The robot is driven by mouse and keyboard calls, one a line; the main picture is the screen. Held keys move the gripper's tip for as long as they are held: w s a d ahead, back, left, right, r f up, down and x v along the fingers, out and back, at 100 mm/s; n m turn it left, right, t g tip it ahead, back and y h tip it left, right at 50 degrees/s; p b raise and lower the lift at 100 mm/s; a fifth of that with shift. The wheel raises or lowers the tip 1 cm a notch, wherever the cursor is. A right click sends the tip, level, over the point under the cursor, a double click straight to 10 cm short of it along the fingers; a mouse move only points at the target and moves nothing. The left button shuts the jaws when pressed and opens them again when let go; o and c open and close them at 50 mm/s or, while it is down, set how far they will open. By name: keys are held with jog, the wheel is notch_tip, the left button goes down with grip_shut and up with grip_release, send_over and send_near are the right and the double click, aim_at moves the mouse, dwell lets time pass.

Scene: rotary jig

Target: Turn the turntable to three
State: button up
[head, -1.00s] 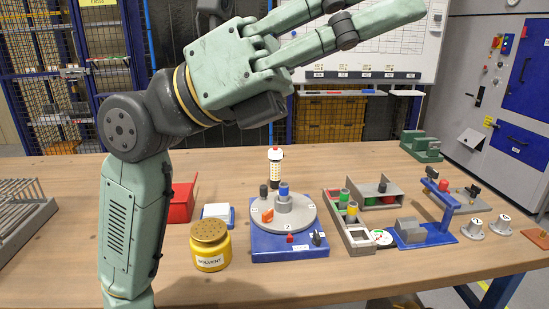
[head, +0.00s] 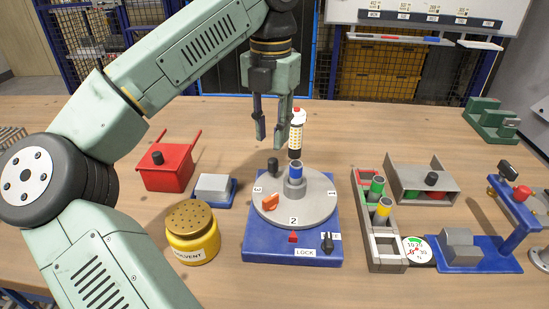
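The turntable (head: 315,212) is a grey disc on a blue base (head: 262,247). Its labels read 3 at the left, 2 at the front and 1 at the right. The 2 faces the red pointer (head: 293,237). A black peg (head: 273,167) stands at the disc's back left, an orange piece (head: 270,202) lies at its left front, and a grey post with a blue top (head: 295,183) is at the centre. A black knob (head: 327,243) is beside the LOCK label. My gripper (head: 272,140) points down, open and empty, above and behind the disc.
A yellow solvent jar (head: 192,235) and a red box (head: 166,168) are left. A grey tray with coloured cylinders (head: 386,245) and a blue stand (head: 475,252) are right.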

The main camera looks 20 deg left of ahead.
aim_at(272, 160)
notch_tip(272, 160, down, 8)
jog(key=shift+r+p, duration=0.1)
jog(key=shift+p, duration=0.35)
grip_shut()
dwell(0.5)
